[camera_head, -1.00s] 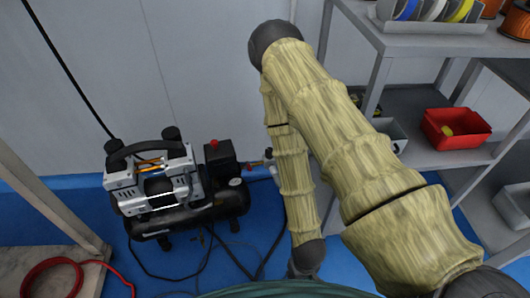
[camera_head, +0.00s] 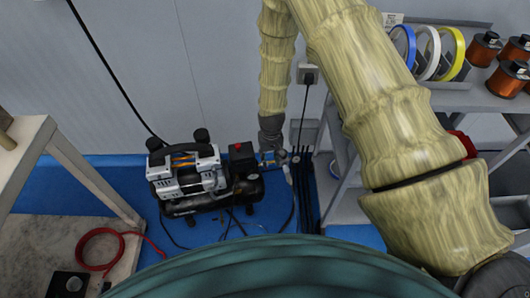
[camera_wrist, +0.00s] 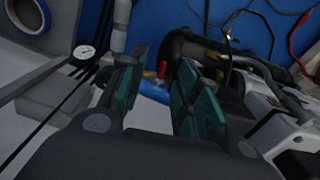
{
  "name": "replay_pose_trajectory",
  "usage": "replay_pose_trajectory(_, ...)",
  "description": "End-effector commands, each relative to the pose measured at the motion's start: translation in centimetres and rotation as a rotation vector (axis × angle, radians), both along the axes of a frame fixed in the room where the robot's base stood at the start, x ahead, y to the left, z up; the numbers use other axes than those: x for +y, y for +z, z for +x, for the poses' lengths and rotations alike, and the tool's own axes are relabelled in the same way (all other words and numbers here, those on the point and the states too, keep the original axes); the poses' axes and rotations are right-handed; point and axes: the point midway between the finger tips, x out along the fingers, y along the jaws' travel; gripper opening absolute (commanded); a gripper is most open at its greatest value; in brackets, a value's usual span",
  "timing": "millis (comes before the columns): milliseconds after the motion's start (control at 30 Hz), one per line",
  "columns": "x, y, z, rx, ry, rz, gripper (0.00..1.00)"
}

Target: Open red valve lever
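The red valve lever (camera_wrist: 162,69) is small and shows in the wrist view between my gripper's two green fingers, beyond their tips. A yellow fitting and a blue part (camera_wrist: 152,89) are close to it. My gripper (camera_wrist: 158,88) is open, with nothing between its pads; I cannot tell whether a finger touches the valve. In the head view my gripper (camera_head: 274,155) hangs low at the right end of the air compressor (camera_head: 190,178). The lever is too small to make out there.
A round gauge (camera_wrist: 84,52) and grey pipe are left of the fingers in the wrist view. A shelf (camera_head: 455,97) with spools stands right of my arm. A wooden bench (camera_head: 30,135) and a red hose (camera_head: 95,265) are at the left. Black cables run over the blue floor.

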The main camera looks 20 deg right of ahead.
Motion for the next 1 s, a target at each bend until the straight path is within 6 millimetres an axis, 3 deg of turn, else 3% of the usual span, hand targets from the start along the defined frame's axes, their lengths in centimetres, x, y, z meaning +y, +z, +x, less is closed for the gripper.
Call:
replay_pose_trajectory(33, 0.2, 1.9, 1.1, -0.002, 0.000, 0.002, 0.33)
replay_pose_trajectory(100, 0.4, 3.0, 2.2, 0.000, 0.000, 0.005, 0.33)
replay_pose_trajectory(300, 0.7, 3.9, 3.4, 0.001, -0.001, 0.008, 0.33)
replay_pose_trajectory(1000, 0.8, -5.3, 3.5, 0.001, -0.002, 0.008, 0.33)
